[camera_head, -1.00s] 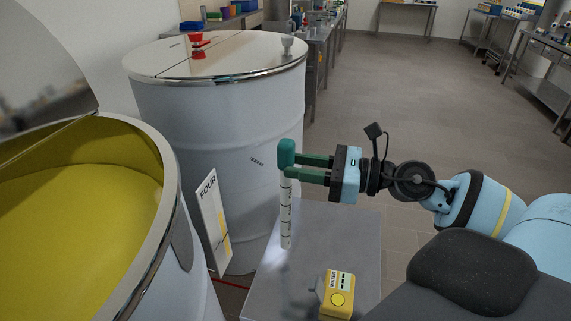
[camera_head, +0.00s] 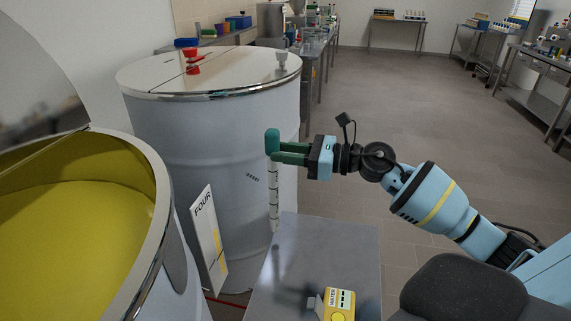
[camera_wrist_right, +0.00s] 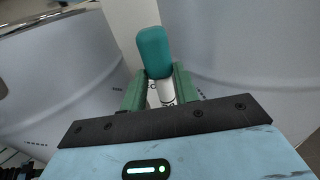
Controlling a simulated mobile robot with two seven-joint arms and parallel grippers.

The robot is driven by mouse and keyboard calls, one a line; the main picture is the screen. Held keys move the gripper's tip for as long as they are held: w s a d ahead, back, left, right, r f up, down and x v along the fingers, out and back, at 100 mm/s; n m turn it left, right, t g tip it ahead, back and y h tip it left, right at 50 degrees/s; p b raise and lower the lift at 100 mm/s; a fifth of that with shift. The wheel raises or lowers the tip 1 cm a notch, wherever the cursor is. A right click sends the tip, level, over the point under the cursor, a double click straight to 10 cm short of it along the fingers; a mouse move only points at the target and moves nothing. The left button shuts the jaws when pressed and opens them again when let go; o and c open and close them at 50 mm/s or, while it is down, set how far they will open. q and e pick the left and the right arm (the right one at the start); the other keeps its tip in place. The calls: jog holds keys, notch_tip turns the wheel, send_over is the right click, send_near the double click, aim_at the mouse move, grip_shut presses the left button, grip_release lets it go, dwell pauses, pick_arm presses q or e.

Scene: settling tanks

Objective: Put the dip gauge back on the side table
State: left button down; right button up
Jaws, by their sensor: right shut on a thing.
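The dip gauge (camera_head: 274,198) is a white rod with black marks and a teal handle (camera_head: 272,142). My right gripper (camera_head: 284,153) is shut on it just below the handle top and holds it upright. The handle also shows between the fingers in the right wrist view (camera_wrist_right: 154,52). The side table (camera_head: 335,250) is a grey metal top at bottom centre. The gauge's lower end appears at the table's far left edge in the picture; I cannot tell its height or whether it touches. My left gripper is not in view.
A yellow device marked WATER (camera_head: 340,304) is on the near part of the side table. A closed tank (camera_head: 215,130) stands behind. The table's middle is clear.

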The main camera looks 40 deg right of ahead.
aim_at(273, 186)
jog(key=f, duration=0.3)
jog(key=shift+w+d+f, duration=0.15)
jog(key=shift+w+f, duration=0.1)
jog(key=shift+w, duration=0.1)
jog(key=shift+f, duration=0.15)
jog(key=shift+f, duration=0.15)
jog(key=o, duration=1)
